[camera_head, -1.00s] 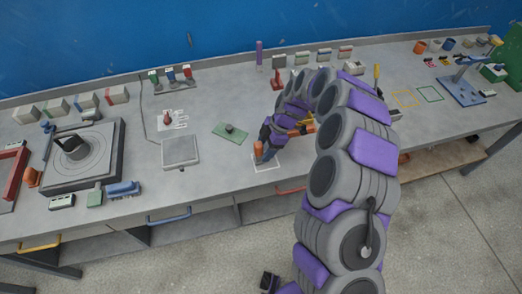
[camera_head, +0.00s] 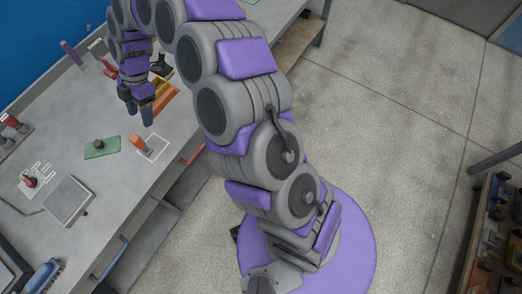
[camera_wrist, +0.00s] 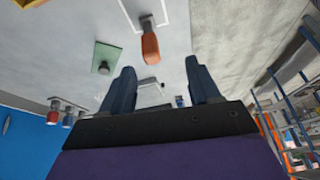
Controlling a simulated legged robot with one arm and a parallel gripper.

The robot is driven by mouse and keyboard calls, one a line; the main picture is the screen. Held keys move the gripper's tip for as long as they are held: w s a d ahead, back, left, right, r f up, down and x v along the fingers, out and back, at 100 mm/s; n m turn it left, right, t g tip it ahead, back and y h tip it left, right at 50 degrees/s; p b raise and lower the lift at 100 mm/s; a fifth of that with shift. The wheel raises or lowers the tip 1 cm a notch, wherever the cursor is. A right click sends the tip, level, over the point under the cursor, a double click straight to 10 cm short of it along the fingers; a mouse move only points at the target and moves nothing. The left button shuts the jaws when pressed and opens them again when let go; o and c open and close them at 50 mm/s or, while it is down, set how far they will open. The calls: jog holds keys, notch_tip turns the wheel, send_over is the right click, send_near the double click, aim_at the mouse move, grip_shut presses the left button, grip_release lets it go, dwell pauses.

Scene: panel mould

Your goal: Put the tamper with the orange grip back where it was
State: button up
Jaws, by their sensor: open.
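The tamper with the orange grip (camera_head: 139,143) stands on the bench at the left side of a white outlined square (camera_head: 160,143). I cannot tell whether its base is fully inside the lines. In the wrist view the orange grip (camera_wrist: 150,46) shows beyond my fingertips, with the white outline (camera_wrist: 124,11) around or beside its base. My gripper (camera_head: 138,112) is open and empty, above the bench and apart from the tamper. It also shows in the wrist view (camera_wrist: 160,68), with clear space between its two fingers.
A green plate with a dark knob (camera_head: 101,148) lies left of the tamper. A grey square plate (camera_head: 67,200) and a red-handled piece (camera_head: 30,181) are nearer the left. An orange-yellow tray (camera_head: 160,95) sits behind my gripper. The bench's front edge is close to the outline.

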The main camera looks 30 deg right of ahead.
jog(key=s+d+r+m+h, duration=0.1)
jog(key=s+d+r+m, duration=0.8)
jog(key=s+d+r, duration=0.45)
jog(key=s+d+f+m+h, duration=0.1)
jog(key=s+d+m, duration=0.5)
jog(key=s, duration=0.4)
jog(key=s+d+m+h, duration=0.2)
jog(key=s+d+m, duration=0.3)
jog(key=s+m, duration=0.3)
jog(key=s, duration=0.3)
jog(key=shift+s+d+f+t, duration=0.15)
jog(key=shift+d+f+t, duration=0.15)
jog(key=shift+d+f, duration=0.1)
jog(key=shift+a, duration=0.15)
